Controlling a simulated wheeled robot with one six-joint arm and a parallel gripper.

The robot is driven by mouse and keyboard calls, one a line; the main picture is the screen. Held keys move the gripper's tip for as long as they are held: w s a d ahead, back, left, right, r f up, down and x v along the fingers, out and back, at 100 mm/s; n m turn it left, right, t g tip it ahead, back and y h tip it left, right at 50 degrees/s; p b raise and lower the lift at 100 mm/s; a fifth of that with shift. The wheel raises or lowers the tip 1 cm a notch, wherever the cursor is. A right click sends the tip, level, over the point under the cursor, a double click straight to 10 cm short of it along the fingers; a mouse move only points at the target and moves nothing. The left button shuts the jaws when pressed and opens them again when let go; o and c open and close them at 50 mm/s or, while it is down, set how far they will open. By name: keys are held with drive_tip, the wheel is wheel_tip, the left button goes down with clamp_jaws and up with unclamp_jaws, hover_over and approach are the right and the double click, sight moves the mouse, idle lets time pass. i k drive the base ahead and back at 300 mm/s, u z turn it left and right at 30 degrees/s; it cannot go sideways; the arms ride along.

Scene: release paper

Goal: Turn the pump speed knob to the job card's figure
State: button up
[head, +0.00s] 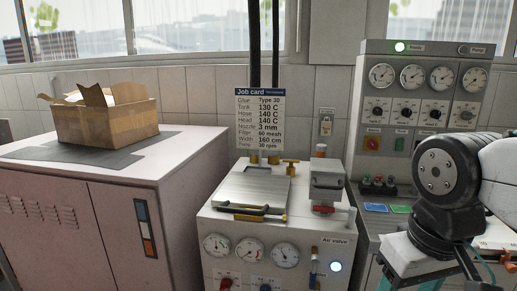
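The job card (260,118) stands upright behind the glue machine, and its small bottom line appears to read "Pump 30 rpm". The control panel (424,78) at the right has a row of dials above a row of dark knobs. The leftmost knob (377,112) and the rightmost knob (467,114) are in plain view. Their labels and settings are too small to read, so I cannot tell which is the pump speed knob. My arm crosses the lower right, in front of the panel's lower part. My gripper is not in view.
The glue machine (230,226) with gauges, a metal lid (253,186) and a lit air valve lamp (335,266) stands front centre. A cabinet (90,190) at the left bears an open cardboard box (105,122).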

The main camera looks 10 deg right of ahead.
sight(466, 115)
drive_tip(key=z, duration=1.4)
drive_tip(key=i, duration=1.05)
drive_tip(key=u, duration=1.15)
